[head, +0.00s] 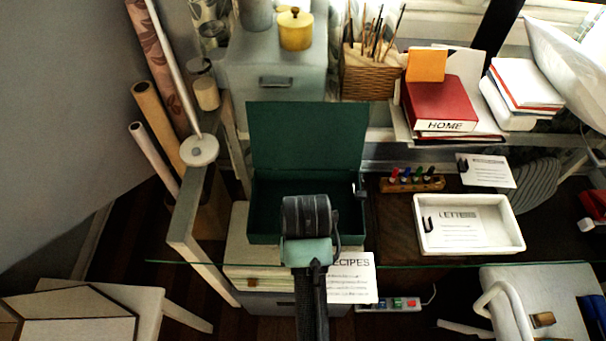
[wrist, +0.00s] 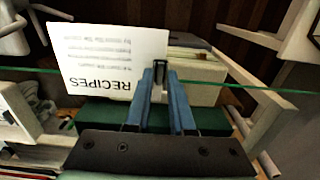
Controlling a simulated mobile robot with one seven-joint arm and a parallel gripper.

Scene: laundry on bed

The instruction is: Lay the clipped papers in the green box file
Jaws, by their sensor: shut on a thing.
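My gripper (wrist: 166,74) is shut on the clipped papers (wrist: 108,62) at their dark clip, as the wrist view shows. The papers are a white sheet headed RECIPES. In the head view the papers (head: 352,284) show right of my arm, in front of the green box file (head: 308,135) and outside it. The file stands open, its lid upright at the back and its inside apparently empty. My arm covers part of its front and hides the fingertips there. Green of the file (wrist: 92,115) also shows in the wrist view, behind the fingers.
A white tray (head: 515,238) holding a clipped LETTERS sheet stands right of the file. A pegged wooden rack (head: 412,184) and another clipped sheet (head: 486,171) lie behind the tray. A grey cabinet (head: 276,65) stands behind the lid. A thin glass edge (head: 200,263) crosses in front.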

